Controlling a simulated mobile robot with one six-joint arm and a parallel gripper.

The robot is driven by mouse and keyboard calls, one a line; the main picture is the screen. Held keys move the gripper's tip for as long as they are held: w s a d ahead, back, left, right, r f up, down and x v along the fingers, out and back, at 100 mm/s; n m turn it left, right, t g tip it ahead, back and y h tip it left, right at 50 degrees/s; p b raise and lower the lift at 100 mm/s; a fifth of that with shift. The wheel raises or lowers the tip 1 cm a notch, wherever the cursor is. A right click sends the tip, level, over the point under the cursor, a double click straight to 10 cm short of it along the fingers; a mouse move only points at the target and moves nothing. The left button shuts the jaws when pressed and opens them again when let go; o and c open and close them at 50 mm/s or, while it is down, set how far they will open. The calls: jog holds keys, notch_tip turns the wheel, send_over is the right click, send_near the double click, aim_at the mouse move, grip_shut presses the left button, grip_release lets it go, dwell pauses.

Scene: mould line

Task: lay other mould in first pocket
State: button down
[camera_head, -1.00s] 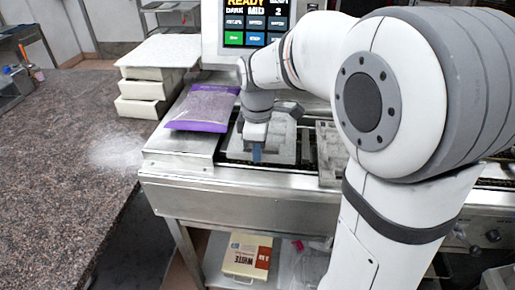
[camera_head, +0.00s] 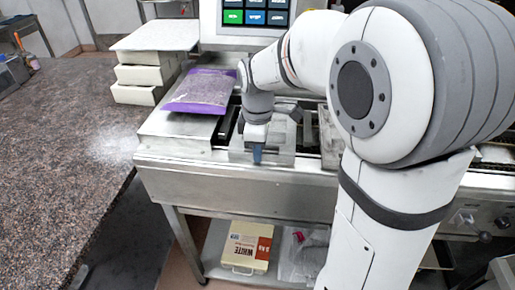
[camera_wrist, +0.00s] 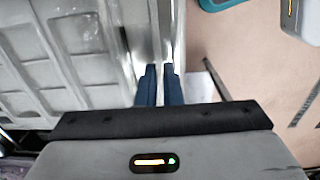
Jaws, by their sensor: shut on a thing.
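A clear-grey mould (camera_head: 277,148) is at the front edge of the machine's line, below my gripper (camera_head: 257,154). In the wrist view, the mould (camera_wrist: 75,45) fills the left side and shows rows of shallow cavities. My gripper's two dark blue fingers (camera_wrist: 160,85) are shut on its edge. Dark rails and slots (camera_head: 227,126) of the line show just left of and behind the mould. I cannot tell whether the mould rests on the line or hangs slightly above it. Another mould (camera_head: 329,140) sits further right, partly hidden by my arm.
A purple-edged bag (camera_head: 200,92) lies on the line's left end. A control screen (camera_head: 252,14) stands behind. White boxes (camera_head: 145,75) are stacked at the back left. A granite counter (camera_head: 60,165) runs along the left. A WHITE-labelled box (camera_head: 247,247) sits on the lower shelf.

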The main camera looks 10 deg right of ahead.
jog(key=c, duration=1.5)
grip_release()
notch_tip(320, 180, up, 8)
jog(key=shift+f, duration=0.1)
jog(key=s+d+f+m+t, duration=0.1)
jog(key=s+f+m, duration=0.1)
jog(key=s+m, duration=0.2)
jog(key=s+d+f+m+t, duration=0.1)
jog(key=s+d+f+m, duration=0.1)
jog(key=s+m, duration=0.3)
jog(key=s+d+f+m, duration=0.2)
jog(key=s+m, duration=0.3)
jog(key=s, duration=0.2)
jog(key=shift+s+d+t, duration=0.1)
jog(key=shift+s+t, duration=0.1)
jog(key=shift+t, duration=0.2)
